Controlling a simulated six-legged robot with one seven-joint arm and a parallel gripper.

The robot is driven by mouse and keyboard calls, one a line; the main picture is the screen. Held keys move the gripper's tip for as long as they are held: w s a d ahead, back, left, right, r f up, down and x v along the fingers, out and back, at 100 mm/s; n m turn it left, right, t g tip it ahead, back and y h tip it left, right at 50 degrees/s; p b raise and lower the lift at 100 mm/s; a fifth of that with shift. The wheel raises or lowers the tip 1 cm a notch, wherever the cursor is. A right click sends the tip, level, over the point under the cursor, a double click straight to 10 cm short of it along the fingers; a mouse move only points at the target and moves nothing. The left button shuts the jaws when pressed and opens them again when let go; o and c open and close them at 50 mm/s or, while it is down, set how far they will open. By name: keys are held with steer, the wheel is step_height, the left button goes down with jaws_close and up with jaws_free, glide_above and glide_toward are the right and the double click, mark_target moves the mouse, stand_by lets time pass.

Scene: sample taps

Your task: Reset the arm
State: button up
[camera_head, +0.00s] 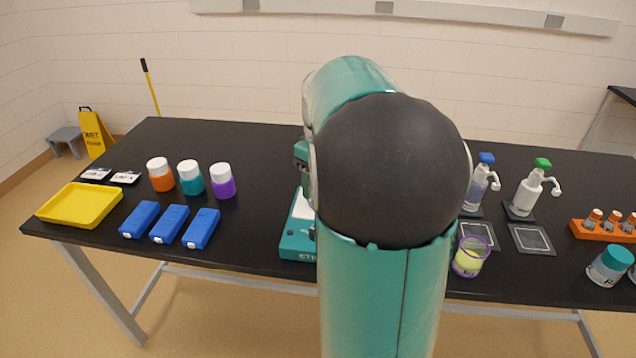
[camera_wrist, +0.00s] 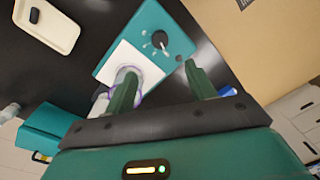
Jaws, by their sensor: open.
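My arm fills the middle of the head view and hides my gripper there, along with part of the table. In the wrist view my gripper (camera_wrist: 160,68) is open, its two green fingers apart with nothing held between them. Beyond the fingers is a teal stirrer (camera_wrist: 166,22) with a white top and a dark knob. Its teal base also shows in the head view (camera_head: 297,240), partly behind my arm. A clear, purple-edged thing (camera_wrist: 128,74) shows by the left finger, over the white top; I cannot tell whether they touch.
On the left stand a yellow tray (camera_head: 80,205), blue boxes (camera_head: 170,223) and white-capped bottles (camera_head: 190,178). On the right are a purple-rimmed beaker (camera_head: 467,262), pump bottles (camera_head: 528,192), an orange rack (camera_head: 604,231) and a teal-lidded jar (camera_head: 610,267). A cream tray (camera_wrist: 47,25) shows in the wrist view.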

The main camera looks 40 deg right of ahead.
stand_by(0.3)
steer(key=s+a+r+t, duration=0.1)
steer(key=s+a, duration=0.4)
steer(key=a, duration=0.9)
steer(key=s+a+r+m+t, duration=0.1)
steer(key=s+a+t, duration=0.3)
steer(key=a, duration=1)
steer(key=shift+s+r+t+h, duration=0.2)
steer(key=shift+s+t+h, duration=0.1)
steer(key=shift+s, duration=0.65)
